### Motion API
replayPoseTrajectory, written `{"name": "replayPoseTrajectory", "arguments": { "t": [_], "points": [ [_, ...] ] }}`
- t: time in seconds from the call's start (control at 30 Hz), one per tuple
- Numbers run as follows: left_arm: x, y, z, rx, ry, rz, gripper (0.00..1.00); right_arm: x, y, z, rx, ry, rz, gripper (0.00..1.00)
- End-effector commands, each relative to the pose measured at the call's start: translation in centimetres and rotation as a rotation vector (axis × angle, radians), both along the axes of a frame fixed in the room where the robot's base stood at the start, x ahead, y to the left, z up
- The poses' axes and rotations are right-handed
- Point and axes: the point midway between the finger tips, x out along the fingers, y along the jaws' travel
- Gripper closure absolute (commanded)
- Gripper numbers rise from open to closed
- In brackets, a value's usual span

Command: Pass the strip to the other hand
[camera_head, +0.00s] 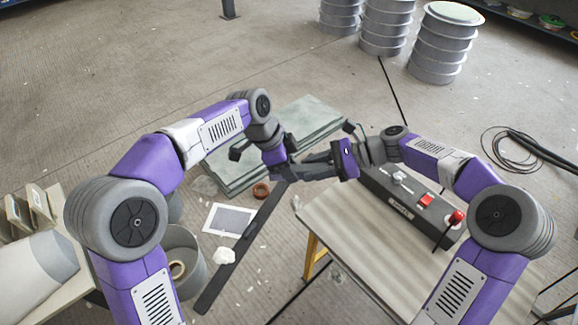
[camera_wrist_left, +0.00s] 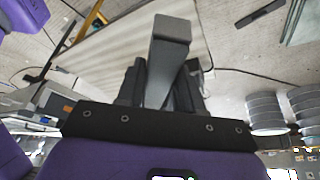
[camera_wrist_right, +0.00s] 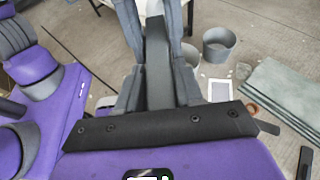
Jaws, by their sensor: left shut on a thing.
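The strip (camera_wrist_left: 169,60) is a dark grey bar that shows between the fingers in the left wrist view, with a blunt end pointing away from the palm. My left gripper (camera_head: 293,168) is shut on it. The strip also lies between the fingers in the right wrist view (camera_wrist_right: 158,65). My right gripper (camera_head: 336,164) faces the left one from the right, and its fingers stand on both sides of the strip, seemingly without gripping. In the head view the two grippers meet in mid-air, and their dark fingers partly hide the strip.
A bench (camera_head: 330,222) at the right bears a dark control box (camera_head: 405,203) with a red knob. Greenish slabs (camera_head: 235,172) lie behind my left arm. A grey bucket (camera_head: 187,280) stands lower left. A long dark bar (camera_head: 240,248) runs down from near the grippers; its height is unclear.

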Motion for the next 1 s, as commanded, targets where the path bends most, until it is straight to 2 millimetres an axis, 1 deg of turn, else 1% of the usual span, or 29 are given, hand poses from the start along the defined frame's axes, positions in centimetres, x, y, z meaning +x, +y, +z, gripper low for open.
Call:
{"name": "replayPoseTrajectory", "arguments": {
  "t": [0.03, 0.1, 0.2, 0.47, 0.57, 0.67, 1.0],
  "points": [
    [0.0, 0.0, 0.1, -0.001, -0.001, 0.0, 0.97, 0.0, 0.0, 0.0, 0.0, 0.0, 0.001, 0.58],
    [0.0, 0.0, 0.1, -0.001, -0.001, 0.0, 0.97, 0.0, 0.0, 0.0, 0.0, 0.0, 0.001, 0.47],
    [0.0, 0.0, 0.1, -0.001, -0.001, 0.0, 0.97, 0.0, 0.0, 0.0, 0.0, 0.0, 0.001, 0.34],
    [0.0, 0.0, 0.1, -0.001, -0.001, 0.0, 0.97, 0.0, 0.0, 0.0, 0.0, 0.0, 0.0, 0.34],
    [0.0, 0.0, 0.1, -0.001, -0.001, 0.0, 0.97, 0.1, -0.6, 0.2, -0.001, -0.001, -0.003, 0.34],
    [0.0, 0.0, 0.1, -0.001, -0.001, 0.0, 0.97, 0.2, -1.8, 0.7, -0.001, -0.002, -0.004, 0.34],
    [0.0, 0.0, 0.0, -0.001, -0.001, 0.0, 0.97, 0.5, -8.4, 3.4, -0.001, -0.002, -0.004, 0.34]
  ]
}}
